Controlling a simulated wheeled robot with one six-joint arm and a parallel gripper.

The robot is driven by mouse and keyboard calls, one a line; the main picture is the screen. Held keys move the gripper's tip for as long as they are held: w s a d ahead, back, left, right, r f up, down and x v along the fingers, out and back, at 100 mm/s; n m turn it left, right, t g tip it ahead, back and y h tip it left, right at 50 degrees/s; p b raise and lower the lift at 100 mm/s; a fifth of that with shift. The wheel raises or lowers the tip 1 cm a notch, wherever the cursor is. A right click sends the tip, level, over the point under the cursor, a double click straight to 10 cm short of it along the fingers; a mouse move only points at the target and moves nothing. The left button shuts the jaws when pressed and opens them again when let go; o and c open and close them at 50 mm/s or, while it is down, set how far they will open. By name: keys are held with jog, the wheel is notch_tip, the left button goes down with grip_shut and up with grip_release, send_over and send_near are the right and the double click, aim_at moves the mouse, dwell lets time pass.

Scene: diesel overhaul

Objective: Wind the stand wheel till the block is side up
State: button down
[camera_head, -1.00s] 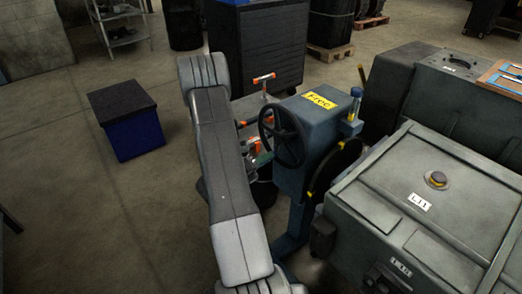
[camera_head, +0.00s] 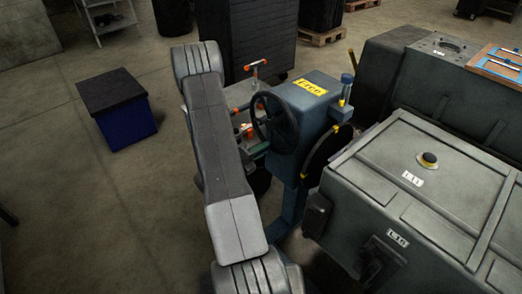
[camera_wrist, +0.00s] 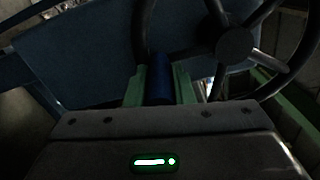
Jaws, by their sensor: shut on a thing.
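The stand wheel (camera_head: 274,122) is a dark spoked handwheel on the left face of the blue stand head (camera_head: 308,108), which bears a yellow label. In the wrist view the wheel's hub (camera_wrist: 236,45) and spokes are close, at upper right. My gripper (camera_wrist: 160,78) has its green fingers shut on the wheel's blue handle (camera_wrist: 159,80). I cannot tell for sure which side is up.
A blue box with a dark lid (camera_head: 118,108) stands on the floor at left. A black cabinet (camera_head: 262,38) stands behind the stand. An orange-edged tray of tools (camera_head: 497,66) lies at upper right.

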jog(key=c, duration=1.3)
grip_release()
jog(key=shift+o, duration=0.2)
jog(key=v, duration=1.4)
jog(key=shift+b, duration=0.35)
jog(key=shift+w+d, duration=0.1)
jog(key=shift+d, duration=0.05)
jog(key=shift+p+x, duration=0.4)
jog(key=shift+x, duration=6.35)
